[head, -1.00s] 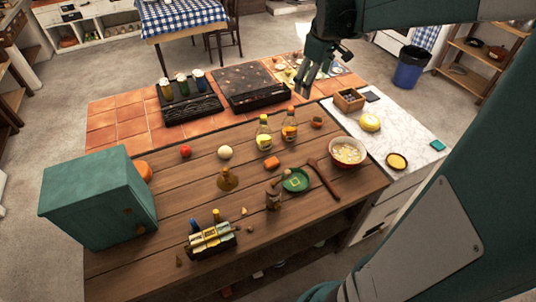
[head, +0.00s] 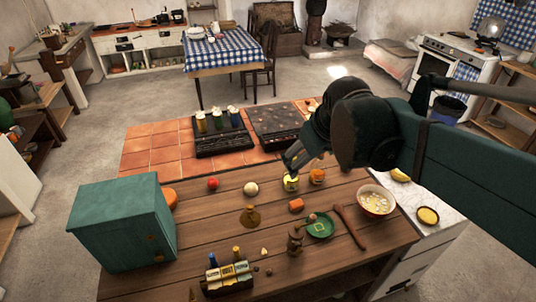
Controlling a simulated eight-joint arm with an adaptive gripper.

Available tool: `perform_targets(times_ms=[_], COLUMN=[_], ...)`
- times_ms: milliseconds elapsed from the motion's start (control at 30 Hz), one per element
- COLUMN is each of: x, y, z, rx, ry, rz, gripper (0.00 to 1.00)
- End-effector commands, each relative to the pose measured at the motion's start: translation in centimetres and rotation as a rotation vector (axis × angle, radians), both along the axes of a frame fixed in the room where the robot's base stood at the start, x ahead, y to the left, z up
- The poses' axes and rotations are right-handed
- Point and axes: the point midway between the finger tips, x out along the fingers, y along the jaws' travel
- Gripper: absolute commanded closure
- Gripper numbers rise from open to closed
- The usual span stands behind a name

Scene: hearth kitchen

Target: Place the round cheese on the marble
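The white marble top (head: 447,207) is at the right end of the counter. A yellow rounded piece (head: 400,175), perhaps the round cheese, lies on it, partly hidden by my arm. A pale ball (head: 250,188) and an orange rounded thing (head: 170,197) partly behind the green box are on the wooden top; I cannot tell whether either is cheese. My gripper (head: 291,166) points down and left over the back of the wooden top, by the yellow-topped bottle (head: 291,184). I see nothing held, but the finger gap is unclear.
An orange-topped bottle (head: 317,177), a bowl (head: 376,200), a green plate (head: 320,225) and a wooden-handled tool (head: 349,227) stand or lie between the bottles and the marble. A green box (head: 122,224) fills the left end. A yellow dish (head: 427,215) sits on the marble.

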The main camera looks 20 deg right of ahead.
Motion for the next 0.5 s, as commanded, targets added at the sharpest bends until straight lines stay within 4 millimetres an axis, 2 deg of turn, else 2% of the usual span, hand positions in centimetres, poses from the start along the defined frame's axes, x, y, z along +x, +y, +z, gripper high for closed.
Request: perform_targets(times_ms=[200,500], x=[-3.5,-7.6], y=[3.4,6.9], z=[-1.1,-3.0], rx=[0.048,0.12], ry=[-0.051,-0.11], rz=[-0.036,-0.085], gripper=[0.23,0.23])
